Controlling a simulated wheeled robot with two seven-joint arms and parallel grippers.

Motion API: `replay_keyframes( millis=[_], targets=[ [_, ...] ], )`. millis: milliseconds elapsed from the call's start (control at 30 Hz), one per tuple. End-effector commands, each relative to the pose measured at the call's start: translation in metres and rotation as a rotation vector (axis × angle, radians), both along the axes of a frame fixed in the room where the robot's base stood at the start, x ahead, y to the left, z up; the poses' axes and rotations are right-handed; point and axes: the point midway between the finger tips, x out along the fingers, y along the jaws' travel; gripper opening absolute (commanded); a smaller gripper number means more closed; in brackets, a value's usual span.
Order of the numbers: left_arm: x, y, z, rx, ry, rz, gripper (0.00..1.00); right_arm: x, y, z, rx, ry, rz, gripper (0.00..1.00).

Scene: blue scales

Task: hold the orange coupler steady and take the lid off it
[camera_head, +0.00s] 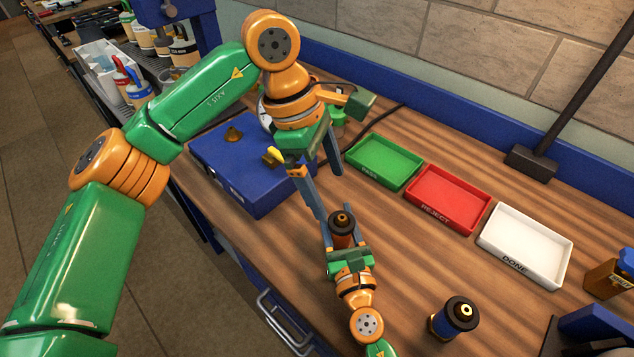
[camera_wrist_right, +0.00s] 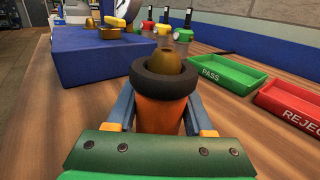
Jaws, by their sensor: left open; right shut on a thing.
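The orange coupler (camera_head: 342,241) stands upright at the middle of the bench. Its black round lid (camera_head: 342,222), with a brass knob in the centre, sits on top. My right gripper (camera_head: 343,250) is shut around the coupler's body. In the right wrist view the orange body (camera_wrist_right: 160,114) is between the two blue fingers, below the black lid (camera_wrist_right: 165,82) and brass knob (camera_wrist_right: 167,61). My left gripper (camera_head: 331,194) is open and empty, pointing down just above and behind the lid. Whether a left finger touches the lid cannot be told.
A blue scale box (camera_head: 262,182) with brass pieces stands behind left. Green (camera_head: 385,162), red (camera_head: 448,198) and white (camera_head: 525,245) trays line the back right. A blue coupler with a black top (camera_head: 455,317) stands front right. Bare wood lies between it and the trays.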

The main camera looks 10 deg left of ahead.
Motion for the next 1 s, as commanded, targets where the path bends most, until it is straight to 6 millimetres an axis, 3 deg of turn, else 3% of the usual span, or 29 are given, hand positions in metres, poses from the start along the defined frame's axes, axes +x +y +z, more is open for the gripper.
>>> replay_keyframes(
  millis=[100, 200, 333, 700, 1000],
  targets=[
    [0.002, 0.018, 0.009, -0.068, 0.034, 0.244, 0.97, 0.0, 0.0, 0.0, 0.001, 0.001, 0.001, 0.0],
    [0.002, 0.024, 0.01, -0.093, 0.048, 0.345, 0.97, 0.0, 0.0, 0.0, 0.001, 0.001, 0.001, 0.0],
    [0.004, 0.018, -0.008, -0.096, 0.054, 0.365, 0.97, 0.0, 0.0, 0.0, 0.001, 0.001, 0.001, 0.0],
    [0.009, -0.015, -0.085, -0.096, 0.054, 0.362, 0.97, 0.0, 0.0, 0.0, 0.0, 0.001, 0.001, 0.0],
    [0.01, -0.02, -0.098, -0.097, 0.05, 0.361, 0.97, 0.0, 0.0, 0.0, 0.0, 0.001, 0.001, 0.0]
  ],
)
